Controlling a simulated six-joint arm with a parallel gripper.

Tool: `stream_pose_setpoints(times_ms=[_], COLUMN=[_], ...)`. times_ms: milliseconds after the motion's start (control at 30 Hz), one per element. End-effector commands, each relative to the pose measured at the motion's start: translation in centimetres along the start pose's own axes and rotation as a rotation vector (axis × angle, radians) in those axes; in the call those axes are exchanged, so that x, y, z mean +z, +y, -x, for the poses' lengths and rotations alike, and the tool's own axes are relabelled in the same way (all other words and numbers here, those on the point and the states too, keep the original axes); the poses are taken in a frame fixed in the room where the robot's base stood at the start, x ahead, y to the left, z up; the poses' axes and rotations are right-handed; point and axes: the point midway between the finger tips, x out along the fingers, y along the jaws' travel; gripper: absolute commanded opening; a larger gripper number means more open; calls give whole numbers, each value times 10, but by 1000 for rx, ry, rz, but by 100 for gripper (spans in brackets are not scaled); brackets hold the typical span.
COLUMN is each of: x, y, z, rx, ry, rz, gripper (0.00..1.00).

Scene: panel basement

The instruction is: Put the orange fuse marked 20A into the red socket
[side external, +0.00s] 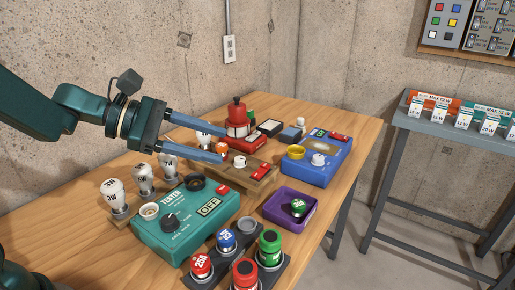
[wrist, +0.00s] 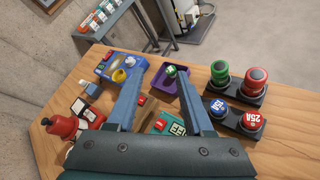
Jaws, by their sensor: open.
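My gripper (side external: 222,143) is open above the wooden block in the middle of the table; in the wrist view (wrist: 158,82) nothing is clamped between its fingers. A small orange-and-white piece (side external: 221,148) shows by the near fingertip on the wooden block (side external: 250,182); no 20A mark is readable, and whether the finger touches it I cannot tell. A red unit (side external: 236,117) with a tall red top stands behind the fingers, partly hidden; I cannot tell if it is the red socket. Red 25A (side external: 201,266) and blue 15A (side external: 226,240) fuses sit in a dark stand.
A green tester (side external: 185,232) and several bulbs (side external: 143,178) stand left of the block. A blue box (side external: 318,160) and a purple tray (side external: 290,192) holding a green fuse (side external: 298,207) are to the right. Large green (side external: 269,245) and red fuses stand in front.

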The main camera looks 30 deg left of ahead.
Motion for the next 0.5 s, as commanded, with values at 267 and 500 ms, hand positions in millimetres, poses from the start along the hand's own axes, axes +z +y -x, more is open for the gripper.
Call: stream_pose_setpoints(times_ms=[267,500], x=[44,10], y=[-107,-146], z=[29,78], rx=[-420,-698], ry=[39,222], rz=[-802,-1454], gripper=[52,52])
